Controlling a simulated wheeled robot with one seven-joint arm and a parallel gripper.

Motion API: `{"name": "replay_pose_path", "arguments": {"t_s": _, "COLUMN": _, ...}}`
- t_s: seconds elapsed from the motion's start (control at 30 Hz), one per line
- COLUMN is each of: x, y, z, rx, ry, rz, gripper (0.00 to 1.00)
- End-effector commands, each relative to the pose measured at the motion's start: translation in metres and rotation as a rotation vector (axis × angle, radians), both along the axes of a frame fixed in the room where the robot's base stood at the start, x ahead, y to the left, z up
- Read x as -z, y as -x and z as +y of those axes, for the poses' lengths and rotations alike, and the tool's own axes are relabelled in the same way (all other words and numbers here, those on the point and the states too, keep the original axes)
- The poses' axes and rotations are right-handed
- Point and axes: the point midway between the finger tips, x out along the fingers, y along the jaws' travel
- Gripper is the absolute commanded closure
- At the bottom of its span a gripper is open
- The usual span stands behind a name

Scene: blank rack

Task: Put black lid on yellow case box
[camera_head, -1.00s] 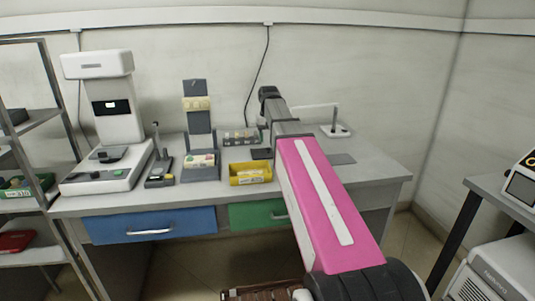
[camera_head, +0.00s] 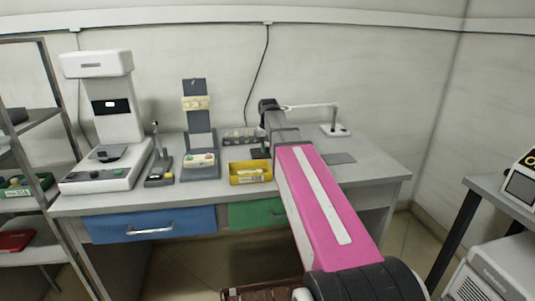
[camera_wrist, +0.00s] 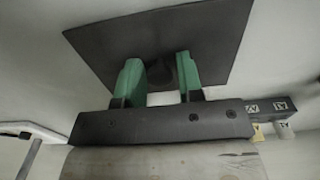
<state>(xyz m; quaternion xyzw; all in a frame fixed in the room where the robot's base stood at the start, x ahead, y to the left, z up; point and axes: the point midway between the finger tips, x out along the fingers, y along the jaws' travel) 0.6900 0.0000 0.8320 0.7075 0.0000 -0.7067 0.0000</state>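The yellow case box (camera_head: 250,173) sits near the front edge of the bench with small pale items inside. The black lid (camera_head: 260,153) lies just behind its right end, partly hidden by my gripper in the head view.
Behind the box stands a tray of small items (camera_head: 240,137). To its left are a grey stand (camera_head: 200,140) and a white instrument (camera_head: 115,130). The bench's front right is clear.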

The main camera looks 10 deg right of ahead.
Motion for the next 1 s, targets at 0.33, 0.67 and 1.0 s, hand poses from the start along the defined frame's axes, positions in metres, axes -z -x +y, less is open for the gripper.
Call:
{"name": "replay_pose_path", "arguments": {"t_s": 0.33, "x": -0.001, "y": 0.001, "z": 0.0, "rx": 0.0, "ry": 0.0, "rz": 0.002, "gripper": 0.97}}
{"name": "replay_pose_path", "arguments": {"t_s": 0.67, "x": -0.028, "y": 0.0, "z": 0.0, "rx": 0.0, "ry": 0.0, "rz": 0.0, "gripper": 0.97}}
{"name": "replay_pose_path", "arguments": {"t_s": 1.0, "x": -0.057, "y": 0.0, "z": 0.0, "rx": 0.0, "ry": 0.0, "rz": -0.001, "gripper": 0.97}}
